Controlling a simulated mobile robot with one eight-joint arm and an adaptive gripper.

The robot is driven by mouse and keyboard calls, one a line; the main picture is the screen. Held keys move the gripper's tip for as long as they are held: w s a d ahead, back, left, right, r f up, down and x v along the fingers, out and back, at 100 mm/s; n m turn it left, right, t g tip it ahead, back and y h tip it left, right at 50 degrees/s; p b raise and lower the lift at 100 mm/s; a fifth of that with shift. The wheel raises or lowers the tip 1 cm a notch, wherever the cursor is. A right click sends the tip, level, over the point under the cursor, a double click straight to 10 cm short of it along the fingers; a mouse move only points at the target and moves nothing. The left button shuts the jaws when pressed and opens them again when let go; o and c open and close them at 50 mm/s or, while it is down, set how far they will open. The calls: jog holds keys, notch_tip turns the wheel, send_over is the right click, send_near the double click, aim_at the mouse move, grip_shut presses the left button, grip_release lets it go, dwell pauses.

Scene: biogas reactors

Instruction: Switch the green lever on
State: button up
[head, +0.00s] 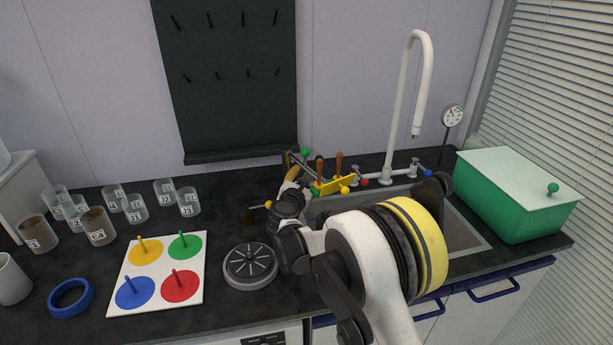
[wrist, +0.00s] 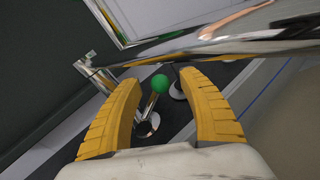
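The green lever has a round green knob (wrist: 160,82) on a short metal stem, seen in the middle of the wrist view. A green knob (head: 304,152) also shows in the head view, behind the sink's left end, beside my gripper. My gripper (wrist: 160,78) has two yellow fingers, spread apart. The knob appears between the fingertips in the wrist view, with a visible gap on each side. I cannot tell how far beyond the fingertips it lies. In the head view my arm hides most of the gripper.
A shiny metal bar (wrist: 210,45) crosses the wrist view just beyond the fingers. Wooden-handled tools (head: 339,163) stand in a yellow holder (head: 335,185) right of the gripper. A white tap (head: 390,130) rises behind the sink (head: 465,235). A green box (head: 520,205) stands at right.

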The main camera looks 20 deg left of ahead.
jog(key=s+d+r, duration=0.1)
jog(key=s+r, duration=0.1)
jog(key=s, duration=1)
jog(key=shift+d+f, duration=0.1)
jog(key=shift+c, duration=0.4)
